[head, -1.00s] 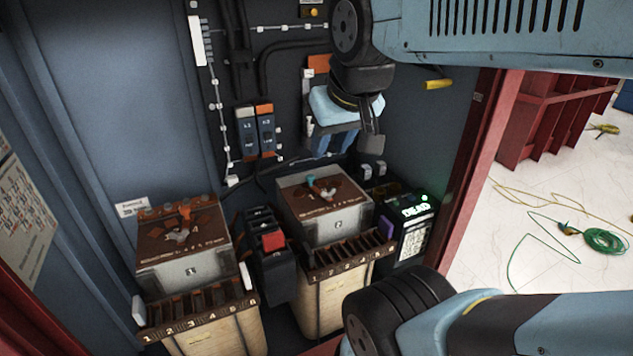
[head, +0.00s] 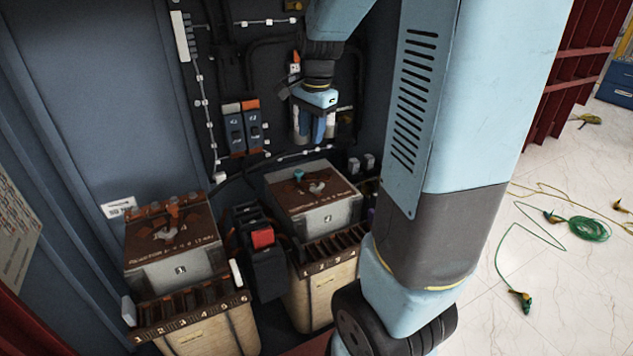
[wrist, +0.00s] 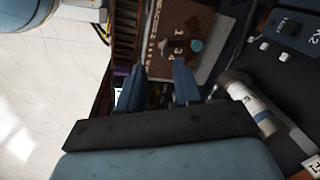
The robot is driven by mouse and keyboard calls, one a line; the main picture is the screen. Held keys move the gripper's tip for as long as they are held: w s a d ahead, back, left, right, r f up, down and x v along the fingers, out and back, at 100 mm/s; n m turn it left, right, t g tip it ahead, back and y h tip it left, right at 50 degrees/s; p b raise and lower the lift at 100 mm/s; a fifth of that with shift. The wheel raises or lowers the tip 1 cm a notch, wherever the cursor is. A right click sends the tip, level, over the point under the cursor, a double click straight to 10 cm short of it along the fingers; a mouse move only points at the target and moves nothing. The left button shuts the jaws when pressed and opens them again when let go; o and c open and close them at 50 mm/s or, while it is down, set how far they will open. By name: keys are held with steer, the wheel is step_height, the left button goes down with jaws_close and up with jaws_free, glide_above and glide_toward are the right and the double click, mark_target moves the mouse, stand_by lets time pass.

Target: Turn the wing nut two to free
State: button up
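Box two (head: 338,216) is a grey block with a rusty brown top. Its wing nut (head: 316,187) is a small pale metal piece on that top, beside a teal knob (head: 298,175). In the wrist view the wing nut (wrist: 165,45) and the teal knob (wrist: 196,45) show just beyond my fingers. My gripper (head: 314,138) hangs above and behind the box with its blue fingers pointing down. In the wrist view the gripper (wrist: 158,82) is open, with an empty gap between the fingers. It is apart from the wing nut.
Box one (head: 176,267) stands at left with a similar wing nut (head: 172,232) and an orange knob. A black unit with a red block (head: 262,238) sits between the boxes. Switches (head: 242,128) and cables line the back wall. My arm hides the cabinet's right side.

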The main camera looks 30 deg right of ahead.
mark_target(317, 188)
steer(key=w+d+f+m+g, duration=0.1)
steer(key=w+d+f+m, duration=0.3)
steer(key=w+f, duration=0.15)
steer(key=f, duration=1.4)
steer(key=shift+s+f, duration=0.25)
